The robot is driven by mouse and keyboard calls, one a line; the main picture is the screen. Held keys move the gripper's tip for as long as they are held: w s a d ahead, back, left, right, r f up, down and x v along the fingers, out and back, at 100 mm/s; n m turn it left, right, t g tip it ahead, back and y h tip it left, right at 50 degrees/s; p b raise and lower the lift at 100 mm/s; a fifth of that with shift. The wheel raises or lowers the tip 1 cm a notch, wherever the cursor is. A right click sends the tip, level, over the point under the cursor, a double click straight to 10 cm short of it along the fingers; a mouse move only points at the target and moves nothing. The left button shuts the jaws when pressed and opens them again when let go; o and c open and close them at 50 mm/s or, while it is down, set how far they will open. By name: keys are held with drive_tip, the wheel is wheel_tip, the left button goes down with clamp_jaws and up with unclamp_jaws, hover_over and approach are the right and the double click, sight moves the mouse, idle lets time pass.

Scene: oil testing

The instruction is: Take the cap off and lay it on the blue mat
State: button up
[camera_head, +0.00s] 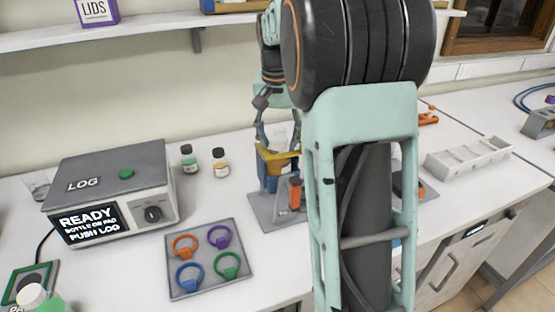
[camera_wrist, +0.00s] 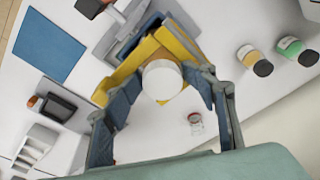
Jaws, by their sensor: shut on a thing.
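A round white cap (camera_wrist: 163,80) shows in the wrist view between the two fingers of my gripper (camera_wrist: 162,92), which is shut on it. In the head view my gripper (camera_head: 279,135) is above a yellow and blue holder (camera_head: 270,170) on a grey base. The holder's yellow jaws (camera_wrist: 180,38) lie right around and under the cap in the wrist view. What is below the cap is hidden, so I cannot tell whether it is still seated. The blue mat (camera_wrist: 48,45) lies bare at the upper left of the wrist view; my arm hides most of it in the head view.
Green-labelled (camera_head: 189,160) and amber (camera_head: 220,163) bottles stand left of the holder. A LOG machine (camera_head: 112,190) and a grey tray with coloured rings (camera_head: 208,258) are further left. A white compartment rack (camera_head: 468,156) is at right. A shelf (camera_head: 150,32) runs above.

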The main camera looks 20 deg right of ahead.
sight(278, 140)
drive_tip(key=shift+s+a+f, duration=0.15)
drive_tip(key=shift+f, duration=0.1)
drive_tip(key=r+p, duration=0.3)
drive_tip(key=r, duration=0.1)
drive_tip(key=r+p, duration=0.4)
drive_tip(key=shift+w+r, duration=0.2)
drive_tip(key=shift+r, duration=0.05)
idle(0.4)
